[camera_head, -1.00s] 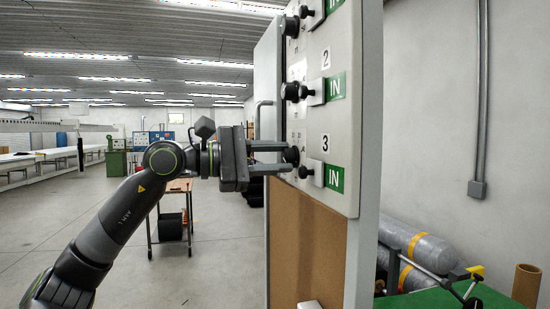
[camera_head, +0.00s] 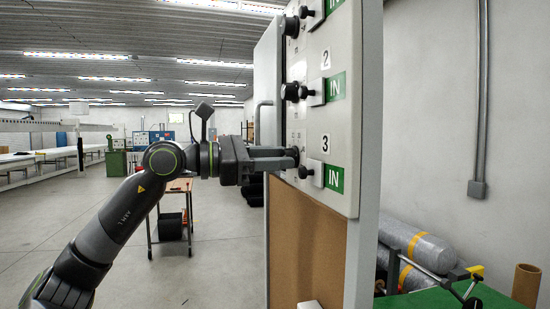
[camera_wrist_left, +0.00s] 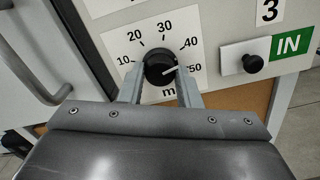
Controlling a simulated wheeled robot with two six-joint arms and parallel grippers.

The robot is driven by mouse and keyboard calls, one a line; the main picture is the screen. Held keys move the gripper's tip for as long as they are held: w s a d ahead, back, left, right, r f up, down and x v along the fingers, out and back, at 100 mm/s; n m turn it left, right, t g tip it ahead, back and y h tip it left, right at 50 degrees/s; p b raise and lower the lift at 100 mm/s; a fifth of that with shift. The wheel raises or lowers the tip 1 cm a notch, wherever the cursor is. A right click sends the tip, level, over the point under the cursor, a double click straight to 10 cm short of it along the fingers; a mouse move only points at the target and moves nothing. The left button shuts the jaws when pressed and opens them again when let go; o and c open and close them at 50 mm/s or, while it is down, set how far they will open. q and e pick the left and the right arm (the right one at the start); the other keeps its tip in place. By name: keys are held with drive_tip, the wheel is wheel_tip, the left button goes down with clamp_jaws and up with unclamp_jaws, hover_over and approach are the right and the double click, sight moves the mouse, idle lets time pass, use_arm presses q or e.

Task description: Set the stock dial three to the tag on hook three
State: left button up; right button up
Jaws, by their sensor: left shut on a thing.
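Stock dial three is a round black knob (camera_wrist_left: 160,67) on a white scale plate marked 10 to 50. Its white pointer line aims right, close to the 50 mark; the exact reading is hard to tell. My left gripper (camera_wrist_left: 160,74) is shut on the knob, one finger on each side. In the head view the left gripper (camera_head: 291,158) reaches the panel from the left, level with the number 3 label (camera_head: 325,143), and its fingers cover most of the dial. No tag on hook three can be made out. My right gripper does not show.
The grey panel (camera_head: 345,120) carries other dials above, such as the row two knob (camera_head: 291,91), and black-knobbed sliders beside green IN signs (camera_head: 334,178). A metal handle (camera_wrist_left: 33,72) stands out left of the dial. Grey cylinders (camera_head: 420,240) lie at the right.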

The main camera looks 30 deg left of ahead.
use_arm(q)
drive_tip(key=n+p, duration=0.1)
drive_tip(key=n, duration=0.9)
drive_tip(key=shift+n, duration=0.4)
idle(0.4)
drive_tip(key=o, duration=1)
drive_tip(key=shift+c, duration=0.2)
